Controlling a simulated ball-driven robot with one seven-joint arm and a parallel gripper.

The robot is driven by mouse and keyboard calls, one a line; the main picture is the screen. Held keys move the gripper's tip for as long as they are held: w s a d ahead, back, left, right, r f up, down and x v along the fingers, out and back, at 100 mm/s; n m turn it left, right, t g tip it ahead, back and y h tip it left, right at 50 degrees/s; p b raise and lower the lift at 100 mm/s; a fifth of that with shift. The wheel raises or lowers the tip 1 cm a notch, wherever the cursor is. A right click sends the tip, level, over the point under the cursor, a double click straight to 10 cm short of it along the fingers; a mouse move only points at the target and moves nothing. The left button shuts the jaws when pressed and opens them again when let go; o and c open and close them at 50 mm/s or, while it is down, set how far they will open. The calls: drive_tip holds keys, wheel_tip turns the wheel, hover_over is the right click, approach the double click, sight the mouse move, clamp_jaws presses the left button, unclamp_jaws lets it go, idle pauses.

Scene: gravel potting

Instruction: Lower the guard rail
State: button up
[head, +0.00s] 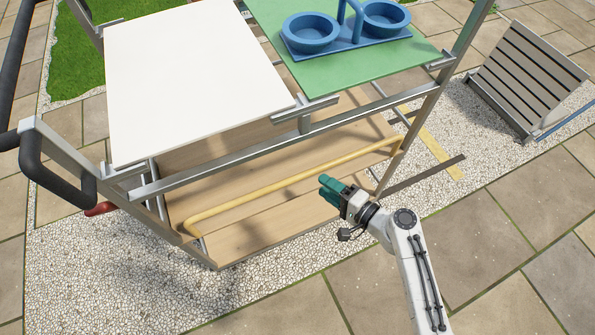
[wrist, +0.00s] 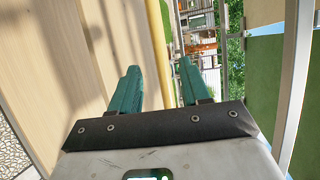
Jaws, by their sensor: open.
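The guard rail is a yellow bar (head: 290,184) running along the open front of the wooden lower shelf, from the left post to the right post. My gripper (head: 325,185), with teal fingers, is just in front of the right half of the rail. In the wrist view the rail (wrist: 158,45) runs up the picture between the two parted fingertips (wrist: 160,68), nearer the left one. The gripper holds nothing. Whether a finger touches the rail cannot be told.
The metal-framed cart carries a white panel (head: 190,75) and a green panel (head: 375,65) with a blue two-bowl holder (head: 350,44) above the wooden shelf (head: 250,232). A slatted bench (head: 525,75) stands at right. Paving in front is clear.

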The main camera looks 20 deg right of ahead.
drive_tip(key=x, duration=0.9)
drive_tip(key=shift+w+a, duration=0.2)
drive_tip(key=shift+f, duration=0.1)
drive_tip(key=shift+c, duration=0.3)
clamp_jaws()
